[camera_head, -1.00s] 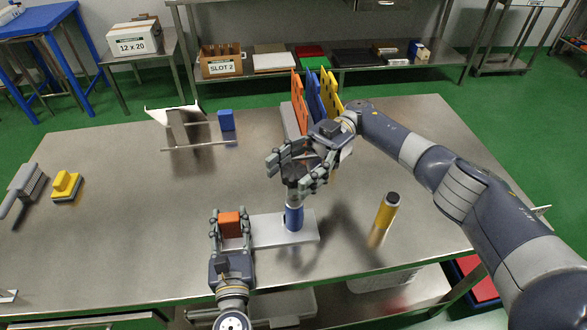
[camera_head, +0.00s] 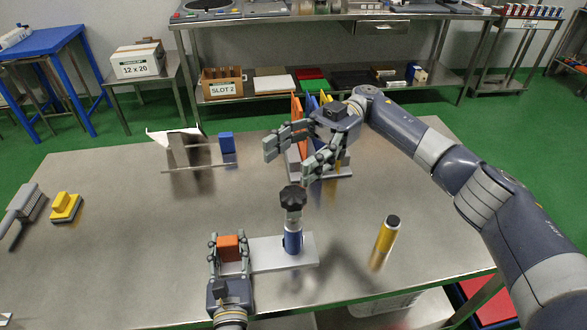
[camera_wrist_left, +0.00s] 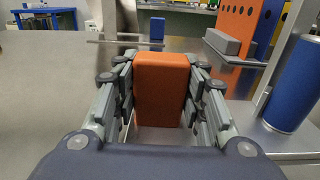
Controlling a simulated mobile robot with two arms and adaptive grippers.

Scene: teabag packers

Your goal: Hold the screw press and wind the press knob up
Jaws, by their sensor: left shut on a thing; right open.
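The screw press stands on the steel table (camera_head: 110,240). It has a pale flat base plate (camera_head: 268,255), a blue cylinder (camera_head: 292,240) and a black lobed press knob (camera_head: 292,197) on top. An orange block (camera_head: 229,247) is at the left end of the base plate. My left gripper (camera_head: 229,243) is shut on this orange block, which also shows between its fingers in the left wrist view (camera_wrist_left: 161,88). My right gripper (camera_head: 286,153) is open and empty, above and behind the knob, apart from it. The knob is out of the left wrist view.
A yellow cylinder with a black cap (camera_head: 385,240) stands right of the press. Orange, blue and yellow upright panels (camera_head: 297,120) stand behind. A brush (camera_head: 24,208), a yellow-topped block (camera_head: 65,207) and a blue block (camera_head: 227,142) lie left.

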